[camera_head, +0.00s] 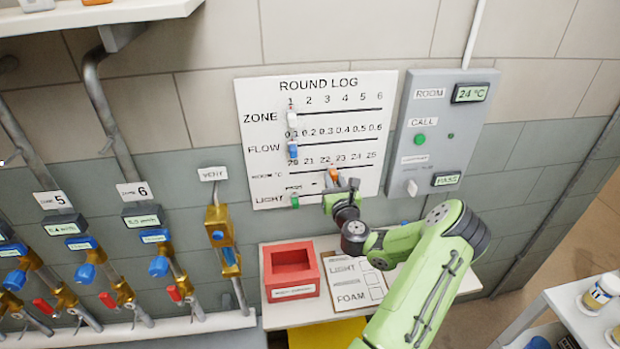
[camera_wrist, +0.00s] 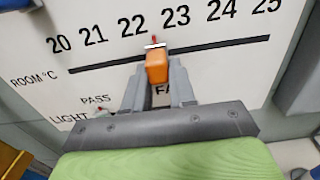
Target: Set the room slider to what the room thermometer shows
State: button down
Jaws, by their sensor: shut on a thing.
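The round log board (camera_head: 390,85) on the wall carries several slider rows. The ROOM °C row runs from 20 to 25; its orange slider knob (camera_head: 333,174) also shows in the wrist view (camera_wrist: 156,67). The knob stands between 22 and 23, its pointer beneath the gap between those numbers. My gripper (camera_head: 342,187) is shut on the knob, one finger on each side in the wrist view (camera_wrist: 157,74). The room thermometer (camera_head: 471,93) on the grey panel at the right reads 24 °C. My fingers hide part of the lettering below the row.
Other sliders sit close by: white zone (camera_head: 292,118), blue flow (camera_head: 292,150) and green light (camera_head: 295,201). The grey panel (camera_head: 450,135) with buttons is at the right. A red box (camera_head: 291,271) and a clipboard (camera_head: 356,280) lie on the shelf below.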

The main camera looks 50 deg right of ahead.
aim_at(355, 170)
jog(key=s+d+p, duration=0.1)
jog(key=s+d, duration=0.1)
jog(key=s+d+p, duration=0.1)
jog(key=s+d, duration=0.1)
jog(key=d, duration=0.1)
jog(key=shift+s+d, duration=0.25)
jog(key=shift+s, duration=0.1)
jog(key=c, duration=1)
grip_release()
jog(key=shift+a, duration=0.1)
jog(key=b+v, duration=0.3)
jog(key=v, duration=1.2)
jog(key=shift+s+a, duration=0.2)
jog(key=shift+s, duration=0.05)
